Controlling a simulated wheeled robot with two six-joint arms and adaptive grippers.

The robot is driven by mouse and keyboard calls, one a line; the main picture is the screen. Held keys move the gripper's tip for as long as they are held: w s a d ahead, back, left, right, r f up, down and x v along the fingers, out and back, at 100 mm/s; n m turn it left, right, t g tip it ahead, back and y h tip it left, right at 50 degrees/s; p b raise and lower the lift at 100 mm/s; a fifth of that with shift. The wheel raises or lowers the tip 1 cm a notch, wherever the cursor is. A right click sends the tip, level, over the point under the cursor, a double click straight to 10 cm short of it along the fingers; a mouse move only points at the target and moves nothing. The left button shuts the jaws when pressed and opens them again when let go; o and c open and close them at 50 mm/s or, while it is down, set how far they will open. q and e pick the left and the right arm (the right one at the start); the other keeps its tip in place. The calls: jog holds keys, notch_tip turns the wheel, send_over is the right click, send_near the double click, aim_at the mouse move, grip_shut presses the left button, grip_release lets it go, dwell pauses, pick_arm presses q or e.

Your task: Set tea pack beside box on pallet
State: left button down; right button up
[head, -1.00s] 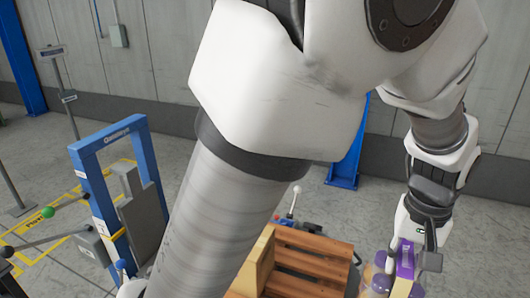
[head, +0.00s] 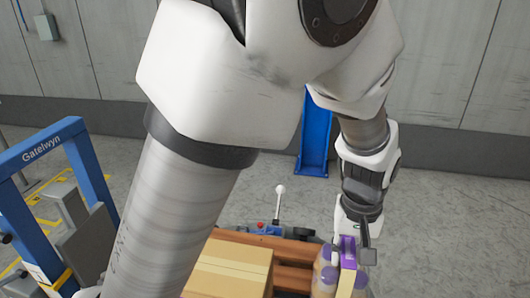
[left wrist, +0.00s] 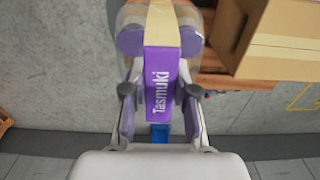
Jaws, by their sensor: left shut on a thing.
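The tea pack (head: 348,252), clear-wrapped with a purple and cream band, is in my left gripper (head: 358,250) at the lower right of the head view. In the left wrist view the gripper (left wrist: 160,92) has a finger on each side of the purple "Tasmuki" band (left wrist: 160,85). The cardboard box (head: 232,262) sits on the wooden pallet (head: 292,278), left of the pack. The box also shows at the upper right of the left wrist view (left wrist: 280,55). The pack's underside is hidden, so I cannot tell whether it touches the pallet. My right gripper is out of view.
A blue "Gatelwyn" frame (head: 95,160) stands at the left. A lever with a white knob (head: 280,190) rises behind the pallet. A blue post (head: 315,140) stands by the grey wall. Open floor lies right of the pack.

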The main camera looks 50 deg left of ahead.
pick_arm(q)
jog(key=shift+f, duration=0.15)
notch_tip(320, 180, down, 10)
jog(key=p, duration=0.1)
jog(key=shift+d, duration=0.15)
jog(key=c, duration=0.9)
grip_release()
jog(key=shift+s, duration=0.1)
notch_tip(320, 180, up, 11)
jog(key=shift+s+r+b, duration=0.1)
jog(key=shift+r+b, duration=0.05)
jog(key=shift+b, duration=0.5)
jog(key=shift+r, duration=0.5)
